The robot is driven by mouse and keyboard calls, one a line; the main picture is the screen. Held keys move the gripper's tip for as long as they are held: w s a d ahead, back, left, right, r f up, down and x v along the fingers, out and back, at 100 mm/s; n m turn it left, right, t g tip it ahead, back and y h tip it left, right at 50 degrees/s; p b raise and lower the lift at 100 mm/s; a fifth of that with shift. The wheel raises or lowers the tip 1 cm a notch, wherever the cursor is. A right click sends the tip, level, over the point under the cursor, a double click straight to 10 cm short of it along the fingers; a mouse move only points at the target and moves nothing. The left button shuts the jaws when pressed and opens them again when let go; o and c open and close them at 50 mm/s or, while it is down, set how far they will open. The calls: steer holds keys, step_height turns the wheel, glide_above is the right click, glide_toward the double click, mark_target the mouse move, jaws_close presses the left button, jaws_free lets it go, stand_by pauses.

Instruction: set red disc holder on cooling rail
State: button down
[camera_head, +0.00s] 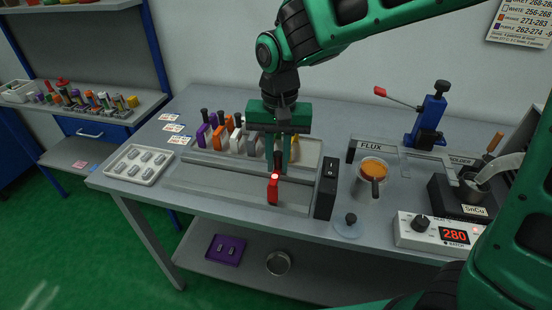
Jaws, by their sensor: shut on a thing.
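The red disc holder (273,192) is a small upright red block with a bright red glow at its top. My green gripper (280,170) points down and is shut on the holder's upper end. The holder is over the long grey rail-like strip (222,184) at the front of the bench, which I take for the cooling rail. I cannot tell whether the holder's lower end touches it. Behind it, several coloured holders with dark handles, among them a purple one (203,134), stand in a row, partly hidden by my gripper.
A black block (326,188) stands close right of the red holder. Further right are a cup of orange liquid (371,176), a blue stand (429,120) and a heater reading 280 (437,234). A tray of grey pieces (139,164) lies at the left.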

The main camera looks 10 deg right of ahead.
steer(key=shift+f, duration=0.3)
steer(key=c, duration=1)
jaws_free()
steer(key=shift+r, duration=0.1)
steer(key=shift+r, duration=3.4)
